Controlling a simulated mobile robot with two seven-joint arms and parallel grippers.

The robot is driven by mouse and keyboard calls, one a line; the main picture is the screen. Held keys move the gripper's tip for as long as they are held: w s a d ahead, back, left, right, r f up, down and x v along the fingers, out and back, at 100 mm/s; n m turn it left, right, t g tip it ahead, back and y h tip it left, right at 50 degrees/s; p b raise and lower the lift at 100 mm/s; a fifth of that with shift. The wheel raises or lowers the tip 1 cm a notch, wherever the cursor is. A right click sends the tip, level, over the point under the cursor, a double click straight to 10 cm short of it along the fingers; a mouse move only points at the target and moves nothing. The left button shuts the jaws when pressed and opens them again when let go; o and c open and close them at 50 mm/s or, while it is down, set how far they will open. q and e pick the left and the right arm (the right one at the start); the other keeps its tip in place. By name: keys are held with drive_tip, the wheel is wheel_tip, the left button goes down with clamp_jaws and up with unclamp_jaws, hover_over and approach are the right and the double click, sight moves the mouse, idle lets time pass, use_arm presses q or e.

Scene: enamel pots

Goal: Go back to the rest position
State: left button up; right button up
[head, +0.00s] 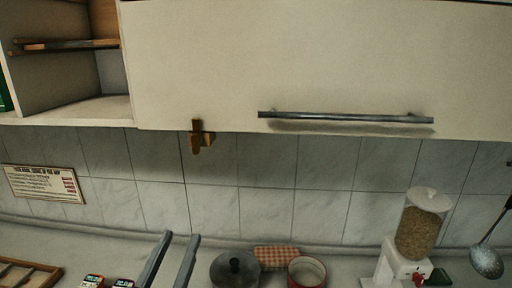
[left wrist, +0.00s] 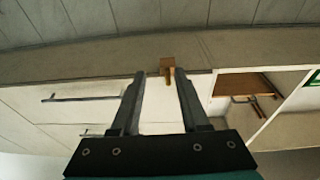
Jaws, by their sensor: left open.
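My left gripper (head: 181,237) shows at the bottom of the head view, with its two grey fingers apart and nothing between them. It stands over the counter, left of a dark lidded pot (head: 235,270). In the left wrist view its open jaws (left wrist: 161,76) point towards the wall cabinet's underside and the wooden latch (left wrist: 167,68). My right gripper is not in view.
A wall cabinet (head: 320,60) with a bar handle (head: 345,118) hangs above. On the counter are a red pot (head: 307,283), a checkered cloth (head: 277,256), a cereal dispenser (head: 420,228), small boxes (head: 93,281) and a wooden tray (head: 50,271). A ladle (head: 487,262) hangs right.

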use_arm(q)
wheel_tip(320, 180, down, 15)
drive_tip(key=s+m+g, duration=0.1)
drive_tip(key=s+g, duration=0.2)
drive_tip(key=g, duration=0.5)
drive_tip(key=s+a+f+g+y, duration=0.1)
drive_tip(key=s+a+f+g, duration=0.1)
drive_tip(key=s+f+g, duration=0.8)
drive_tip(key=s+f+b, duration=0.2)
drive_tip(key=f+b, duration=0.4)
drive_tip(key=f, duration=1.1)
drive_tip(key=s+f+b, duration=0.2)
drive_tip(key=f+b, duration=0.3)
drive_tip(key=f, duration=1.1)
drive_tip(key=s+a+f+b, duration=0.1)
drive_tip(key=s+f+b, duration=0.3)
drive_tip(key=f, duration=0.5)
drive_tip(key=s+a+f+b, duration=0.1)
drive_tip(key=s+f+b, duration=0.2)
drive_tip(key=s+f, duration=0.3)
drive_tip(key=s+f+g+b, duration=0.1)
drive_tip(key=s+f+b, duration=0.3)
drive_tip(key=f, duration=0.7)
drive_tip(key=shift+s+a+f+m+b, duration=0.3)
drive_tip(key=shift+s+a+f, duration=0.1)
drive_tip(key=shift+s, duration=0.65)
